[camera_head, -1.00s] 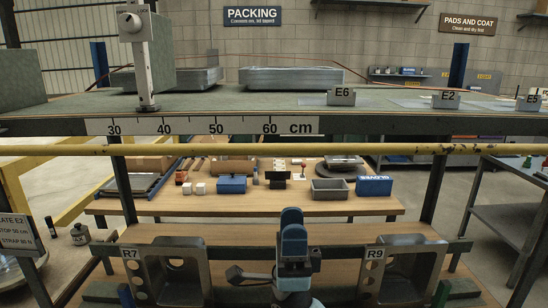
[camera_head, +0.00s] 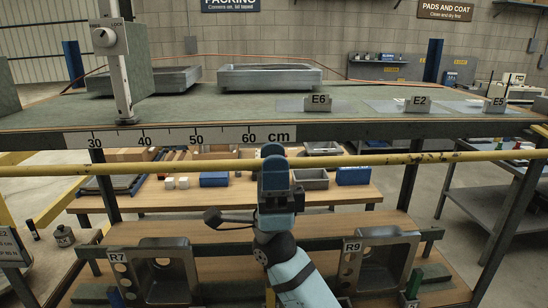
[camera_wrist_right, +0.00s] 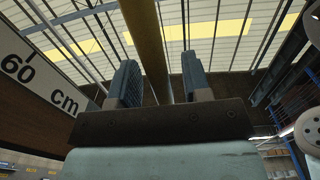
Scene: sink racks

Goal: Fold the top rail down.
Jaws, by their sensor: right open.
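The top rail is a yellow bar (camera_head: 400,160) running across the full width of the head view, in front of the ruler edge of the green shelf. Its paint is worn on the right part. My right gripper (camera_head: 272,152) stands at the rail near its middle, fingers pointing up, and covers a short piece of it. In the right wrist view the rail (camera_wrist_right: 147,38) runs into the gap between the two open fingers (camera_wrist_right: 160,82), nearer the left one. I see no clear contact. My left gripper is not in view.
The green shelf (camera_head: 200,110) with a ruler (camera_head: 180,137) lies just behind the rail. A stop post (camera_head: 118,70) stands on it at left. Steel sink pieces R7 (camera_head: 160,275) and R9 (camera_head: 378,270) sit below, either side of my right arm.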

